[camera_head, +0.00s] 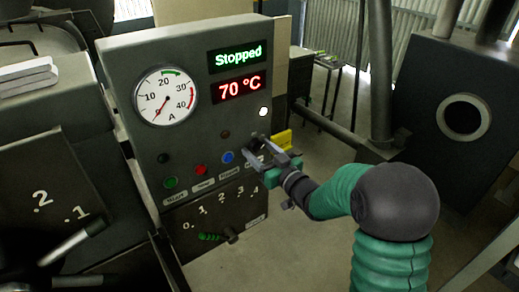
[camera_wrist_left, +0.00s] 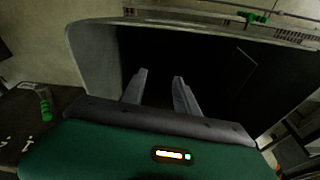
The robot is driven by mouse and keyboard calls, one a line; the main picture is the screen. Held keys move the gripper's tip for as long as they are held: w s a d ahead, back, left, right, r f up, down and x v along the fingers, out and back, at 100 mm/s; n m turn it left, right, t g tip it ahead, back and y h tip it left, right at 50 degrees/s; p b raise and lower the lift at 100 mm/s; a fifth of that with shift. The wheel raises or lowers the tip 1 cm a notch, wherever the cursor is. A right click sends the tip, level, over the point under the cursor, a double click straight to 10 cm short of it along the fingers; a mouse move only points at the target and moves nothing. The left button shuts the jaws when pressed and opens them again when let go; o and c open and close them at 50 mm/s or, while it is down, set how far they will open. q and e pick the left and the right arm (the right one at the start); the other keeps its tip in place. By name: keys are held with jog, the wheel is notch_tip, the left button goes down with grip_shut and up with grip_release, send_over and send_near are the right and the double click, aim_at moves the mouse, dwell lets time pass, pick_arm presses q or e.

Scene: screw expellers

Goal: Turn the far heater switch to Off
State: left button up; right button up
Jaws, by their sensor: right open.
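The grey control cabinet (camera_head: 205,55) stands in the middle of the head view. My right gripper (camera_head: 254,150) is open at its right edge, over or beside a dark knob-like part; I cannot tell whether it touches it. The fingers partly hide that spot. Below is a dial panel marked 0 to 4 (camera_head: 225,205) with a green-gripped handle (camera_head: 209,237). I cannot tell which part is the far heater switch. In the left wrist view my left gripper (camera_wrist_left: 160,78) has its fingers apart with nothing between them, before a dark panel or opening.
The displays read Stopped (camera_head: 238,57) and 70 °C (camera_head: 240,85). A round ammeter (camera_head: 166,96) and green, red (camera_head: 201,170) and blue (camera_head: 228,157) buttons are on the cabinet. A panel marked 1 and 2 (camera_head: 50,180) is at left.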

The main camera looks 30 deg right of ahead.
jog(key=shift+c, duration=0.4)
jog(key=shift+d, duration=0.3)
jog(key=c, duration=0.7)
grip_shut()
jog(key=shift+a, duration=0.1)
jog(key=shift+f+n+b, duration=0.15)
jog(key=shift+n+b, duration=0.45)
jog(key=shift+b, duration=0.35)
jog(key=n+b, duration=0.7)
jog(key=b, duration=0.2)
jog(key=shift+f+n, duration=0.1)
jog(key=shift+n, duration=0.2)
jog(key=shift+r+n+b, duration=0.2)
jog(key=shift+n+b, duration=1.3)
jog(key=shift+n, duration=0.1)
